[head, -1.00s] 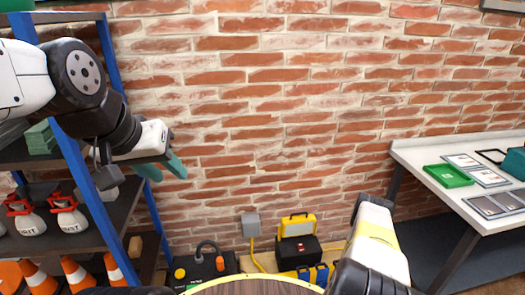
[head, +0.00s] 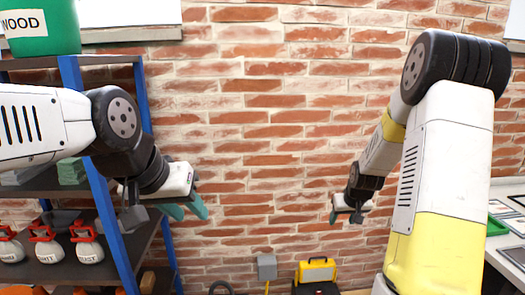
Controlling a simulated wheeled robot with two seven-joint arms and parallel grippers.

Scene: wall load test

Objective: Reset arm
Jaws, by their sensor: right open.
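My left gripper (head: 186,209) hangs in front of the brick wall, just right of the blue-framed shelf. Its two teal fingers point down with a gap between them and nothing in it. My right gripper (head: 345,217) is further off, right of the middle, in front of the wall. Its fingers are apart and empty. My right arm, white with yellow bands, rises large on the right and bends down at the top towards that gripper.
The blue-framed shelf (head: 106,222) at left holds a green WOOD bin (head: 40,32) and several white weights with red handles (head: 87,246). A yellow case (head: 317,270) stands low by the wall. A white table (head: 503,247) with a green tray (head: 496,226) is at right, partly hidden.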

